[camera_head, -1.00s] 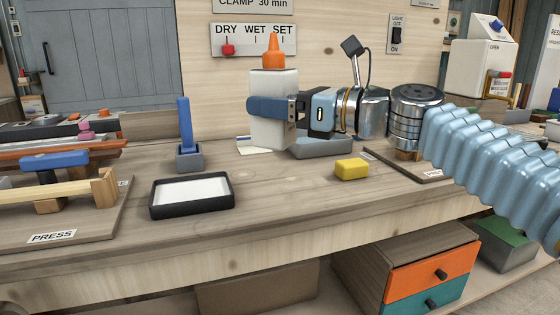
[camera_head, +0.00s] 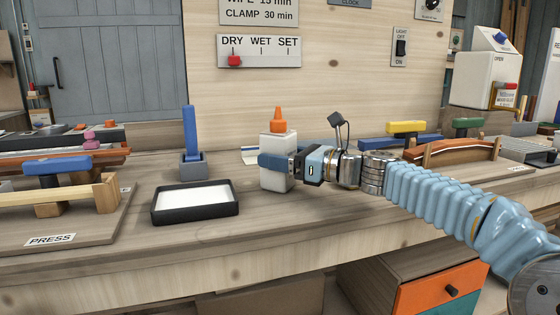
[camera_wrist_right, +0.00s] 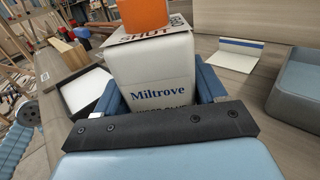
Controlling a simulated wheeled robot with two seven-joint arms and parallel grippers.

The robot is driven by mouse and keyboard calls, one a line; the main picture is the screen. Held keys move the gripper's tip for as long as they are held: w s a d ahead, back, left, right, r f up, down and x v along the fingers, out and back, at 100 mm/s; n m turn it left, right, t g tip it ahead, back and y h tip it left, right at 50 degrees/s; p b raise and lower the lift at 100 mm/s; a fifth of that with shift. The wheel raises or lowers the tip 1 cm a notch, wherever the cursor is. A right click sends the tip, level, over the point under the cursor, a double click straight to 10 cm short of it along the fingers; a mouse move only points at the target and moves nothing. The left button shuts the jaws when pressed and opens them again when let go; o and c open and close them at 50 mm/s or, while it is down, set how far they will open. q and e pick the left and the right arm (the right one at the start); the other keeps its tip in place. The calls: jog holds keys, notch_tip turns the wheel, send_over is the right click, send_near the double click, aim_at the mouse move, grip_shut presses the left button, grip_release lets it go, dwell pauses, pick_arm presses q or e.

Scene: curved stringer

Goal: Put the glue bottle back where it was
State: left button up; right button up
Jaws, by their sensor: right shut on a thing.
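The glue bottle (camera_head: 277,148) is white with an orange nozzle cap and stands upright in the head view, at the back middle of the bench. My right gripper (camera_head: 277,165) is shut on it, its blue fingers on either side of the body. In the right wrist view the bottle (camera_wrist_right: 152,75) shows its "Miltrove" label between the fingers (camera_wrist_right: 155,95). Its base is hidden there, and I cannot tell whether it touches the bench. My left gripper is not in view.
A black tray with a white inside (camera_head: 195,203) lies left of the bottle. A blue upright tool in a grey holder (camera_head: 192,165) is behind the tray. A card (camera_wrist_right: 238,52) and a grey-blue holder (camera_wrist_right: 302,92) lie right of the bottle in the wrist view.

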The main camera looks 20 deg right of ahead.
jog(key=shift+r, duration=0.1)
jog(key=o, duration=1.4)
jog(key=shift+s+d, duration=0.25)
jog(key=v, duration=1.1)
jog(key=shift+s+b, duration=0.15)
jog(key=shift+b, duration=0.25)
